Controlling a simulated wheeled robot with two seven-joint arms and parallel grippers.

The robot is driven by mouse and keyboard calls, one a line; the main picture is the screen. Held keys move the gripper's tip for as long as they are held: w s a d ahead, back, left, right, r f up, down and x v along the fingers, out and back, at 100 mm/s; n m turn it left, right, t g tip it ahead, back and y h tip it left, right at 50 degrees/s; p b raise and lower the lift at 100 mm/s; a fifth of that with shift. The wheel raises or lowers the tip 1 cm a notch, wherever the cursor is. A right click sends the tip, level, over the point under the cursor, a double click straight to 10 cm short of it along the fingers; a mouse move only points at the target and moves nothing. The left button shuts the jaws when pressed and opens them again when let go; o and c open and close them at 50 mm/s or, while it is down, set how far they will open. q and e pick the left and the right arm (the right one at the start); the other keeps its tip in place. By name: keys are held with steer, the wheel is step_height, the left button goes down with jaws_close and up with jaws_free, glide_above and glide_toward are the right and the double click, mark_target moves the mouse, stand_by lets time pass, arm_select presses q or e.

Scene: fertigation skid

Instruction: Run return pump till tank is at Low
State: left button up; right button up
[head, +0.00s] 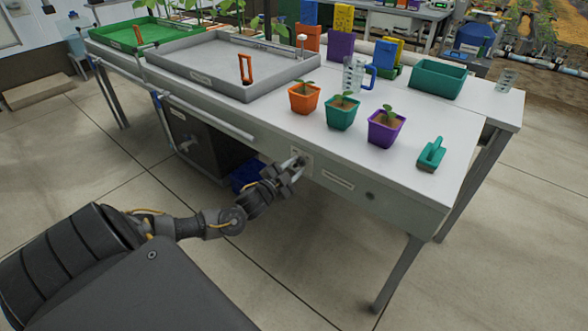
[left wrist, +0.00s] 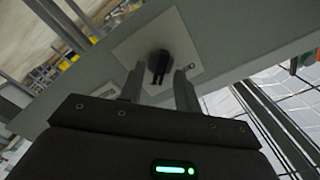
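A pale switch plate (head: 303,168) with a dark knob is on the bench's front panel. In the left wrist view the black knob (left wrist: 159,66) stands on the pale plate (left wrist: 185,40). My left gripper (head: 292,167) is at this plate. Its two fingers (left wrist: 158,84) are apart, with the knob between and just beyond their tips; I cannot tell whether they touch it. A dark box-like unit (head: 205,142), possibly the tank, is under the bench; no level marking is readable. My right gripper is not in view.
The bench top (head: 440,165) holds a grey tray (head: 165,58), a green tray (head: 108,33), orange (head: 303,103), teal (head: 341,117) and purple (head: 383,132) pots, and a teal scoop-like tool (head: 431,154). A bench leg (head: 398,275) stands at right. The front floor is clear.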

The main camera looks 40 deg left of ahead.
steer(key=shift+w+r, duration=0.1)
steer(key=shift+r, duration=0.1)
arm_select(q)
jaws_close()
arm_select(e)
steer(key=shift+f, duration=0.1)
